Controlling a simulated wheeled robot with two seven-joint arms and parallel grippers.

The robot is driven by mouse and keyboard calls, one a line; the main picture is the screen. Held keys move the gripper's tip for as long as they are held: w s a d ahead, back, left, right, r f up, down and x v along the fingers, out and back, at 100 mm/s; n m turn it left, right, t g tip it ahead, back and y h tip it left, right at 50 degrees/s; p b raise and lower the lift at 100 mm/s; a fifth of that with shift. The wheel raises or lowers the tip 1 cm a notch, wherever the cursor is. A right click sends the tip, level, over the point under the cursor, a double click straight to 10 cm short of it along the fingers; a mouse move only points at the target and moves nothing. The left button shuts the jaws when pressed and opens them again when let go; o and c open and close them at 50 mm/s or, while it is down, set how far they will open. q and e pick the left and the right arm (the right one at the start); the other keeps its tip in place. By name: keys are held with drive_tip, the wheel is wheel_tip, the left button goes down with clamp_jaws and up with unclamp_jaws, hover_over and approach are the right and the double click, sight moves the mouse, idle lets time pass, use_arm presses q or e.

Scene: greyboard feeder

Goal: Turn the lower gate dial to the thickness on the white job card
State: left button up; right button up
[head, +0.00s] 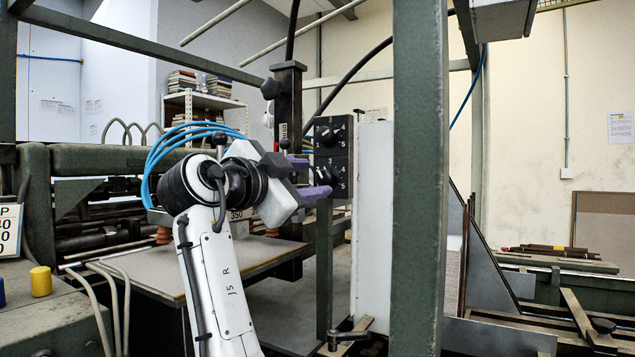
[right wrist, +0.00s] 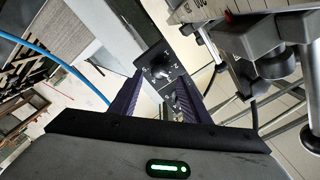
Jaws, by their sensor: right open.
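A black dial panel (head: 334,155) with two dials is fixed to the machine. The upper gate dial (head: 327,137) is clear to see. The lower gate dial (head: 335,174) shows numbers 3, 4 and 5, while my gripper partly hides its left side. My right gripper (head: 318,178) is open, its purple fingers at the left of the lower dial. In the right wrist view a black knob (right wrist: 160,71) lies ahead between the open fingers (right wrist: 160,88); I cannot tell whether they touch it. A white card (head: 9,231) with large figures is cut off at the left edge. My left gripper is out of view.
A thick green post (head: 417,180) stands just right of the dial panel. A flat feed table (head: 250,256) lies below my right arm. Blue hoses (head: 190,140) arch behind the wrist. A yellow cap (head: 41,281) sits on the machine at left.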

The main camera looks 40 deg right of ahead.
drive_tip(key=v, duration=0.6)
drive_tip(key=shift+b, duration=0.35)
drive_tip(key=shift+a, duration=0.1)
